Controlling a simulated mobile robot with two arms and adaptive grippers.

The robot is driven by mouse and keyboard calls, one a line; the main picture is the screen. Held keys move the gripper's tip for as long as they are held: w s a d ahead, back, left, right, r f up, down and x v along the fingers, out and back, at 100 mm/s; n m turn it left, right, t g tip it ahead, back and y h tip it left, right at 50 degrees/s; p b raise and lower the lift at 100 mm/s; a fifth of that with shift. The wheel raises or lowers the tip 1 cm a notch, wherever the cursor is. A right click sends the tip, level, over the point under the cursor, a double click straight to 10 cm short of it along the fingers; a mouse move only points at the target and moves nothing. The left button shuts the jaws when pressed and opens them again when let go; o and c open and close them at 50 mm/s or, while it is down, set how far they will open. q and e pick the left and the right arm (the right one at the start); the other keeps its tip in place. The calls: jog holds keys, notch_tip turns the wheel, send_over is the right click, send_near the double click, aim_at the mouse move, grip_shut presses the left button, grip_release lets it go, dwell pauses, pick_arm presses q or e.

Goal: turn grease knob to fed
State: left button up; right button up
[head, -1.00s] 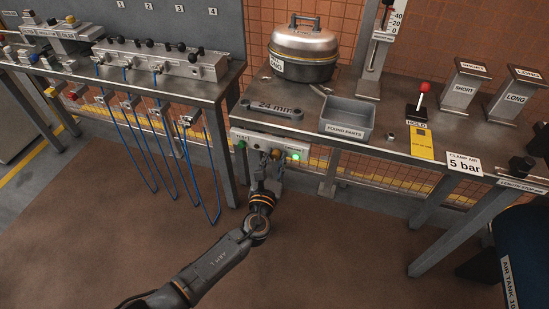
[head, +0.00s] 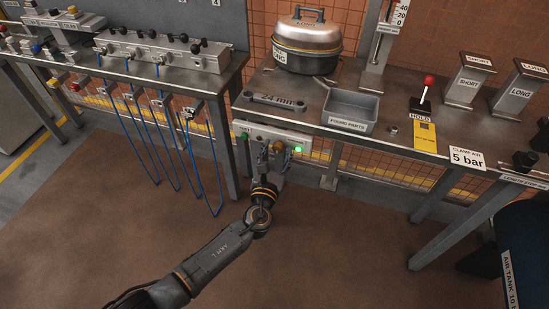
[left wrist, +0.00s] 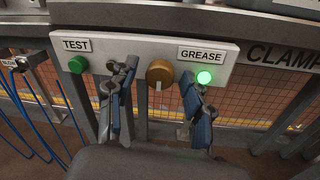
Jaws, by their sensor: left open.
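The grease knob (left wrist: 159,72) is a round brass-coloured knob on a pale panel (left wrist: 135,50). A pale mark on it points down in the left wrist view. Beside it, under the GREASE label, a green lamp (left wrist: 204,77) is lit; the lamp also shows in the head view (head: 298,149). My left gripper (left wrist: 155,82) is open, with one finger on each side of the knob and visible gaps between. In the head view my left gripper (head: 268,158) is in front of the panel under the bench edge. I see no "fed" marking. My right gripper is not in view.
A green button (left wrist: 78,64) under the TEST label sits left of the knob. The bench (head: 300,115) overhangs the panel and holds a grey bin (head: 350,110) and a 24 mm wrench (head: 276,101). Blue hoses (head: 180,150) hang to the left.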

pick_arm(q)
jog(key=v, duration=1.2)
jog(key=shift+w+f, duration=0.1)
jog(key=shift+f, duration=0.05)
jog(key=s+a+f+n+g+y+p, duration=0.1)
jog(key=s+a+f+n+g, duration=0.35)
jog(key=f, duration=0.55)
jog(key=s+a+f+n+g+y, duration=0.25)
jog(key=a+f+n, duration=0.35)
jog(key=f, duration=0.4)
jog(key=s+a+f+n+g+y+p, duration=0.1)
jog(key=s+a+f+n+g, duration=0.2)
jog(key=f+n, duration=0.55)
jog(key=s+a+f+n+g, duration=0.2)
jog(key=s+f+n, duration=0.3)
jog(key=s, duration=0.5)
jog(key=s+a+f+n+g, duration=0.2)
jog(key=s+f+n, duration=0.3)
jog(key=s+n, duration=0.3)
jog(key=s+a+f+n+g, duration=0.2)
jog(key=s+f+n, duration=0.3)
jog(key=s, duration=0.8)
jog(key=shift+s+a+n+g+h+p, duration=0.3)
jog(key=shift+s+a+n+h+p, duration=0.1)
jog(key=shift+a+n, duration=0.5)
jog(key=shift+w, duration=0.1)
